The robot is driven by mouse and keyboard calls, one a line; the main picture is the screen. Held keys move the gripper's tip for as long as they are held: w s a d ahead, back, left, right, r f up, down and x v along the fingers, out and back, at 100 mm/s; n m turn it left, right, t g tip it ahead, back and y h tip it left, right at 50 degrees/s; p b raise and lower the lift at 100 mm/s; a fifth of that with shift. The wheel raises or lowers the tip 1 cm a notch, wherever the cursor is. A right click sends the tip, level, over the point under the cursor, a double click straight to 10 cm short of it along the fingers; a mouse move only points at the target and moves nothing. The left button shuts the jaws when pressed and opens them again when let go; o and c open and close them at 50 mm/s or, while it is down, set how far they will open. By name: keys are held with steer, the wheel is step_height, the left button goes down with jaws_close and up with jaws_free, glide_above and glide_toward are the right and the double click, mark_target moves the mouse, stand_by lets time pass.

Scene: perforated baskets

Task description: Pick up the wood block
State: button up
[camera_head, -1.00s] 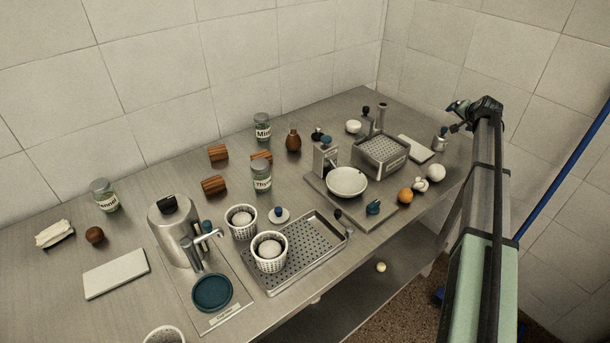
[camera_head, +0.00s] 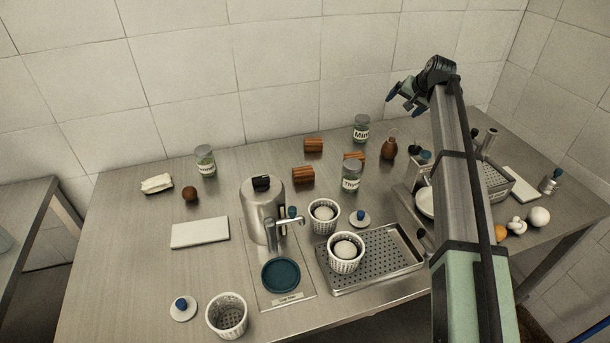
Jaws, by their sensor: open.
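Several striped brown wood blocks lie on the metal table in the head view. One block (camera_head: 313,145) is toward the back, and a second block (camera_head: 303,175) is in front of it. A third block (camera_head: 354,157) is partly hidden behind a labelled jar. I cannot tell which block is meant. My gripper (camera_head: 402,98) is open and empty, raised above the back right of the table. It is up and to the right of the blocks, apart from them.
Jars (camera_head: 361,128) and (camera_head: 351,177) and a brown bottle (camera_head: 388,148) stand near the blocks. A metal dispenser (camera_head: 262,210), white perforated baskets (camera_head: 346,252) and a perforated tray (camera_head: 385,262) are in front. The left part of the table has free room.

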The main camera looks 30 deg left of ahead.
steer(key=s+a+n+g+h, duration=0.2)
steer(key=s+a+n+g, duration=0.15)
steer(key=s+a, duration=1)
steer(key=n+g+h, duration=0.2)
steer(key=n+h, duration=0.1)
steer(key=n, duration=0.2)
glide_above(304, 170)
steer(key=f, duration=0.8)
steer(key=shift+s, duration=0.3)
steer(key=shift+w+f, duration=0.2)
steer(key=shift+f, duration=2.75)
steer(key=shift+c, duration=0.4)
steer(key=c, duration=1)
steer(key=shift+o, duration=0.2)
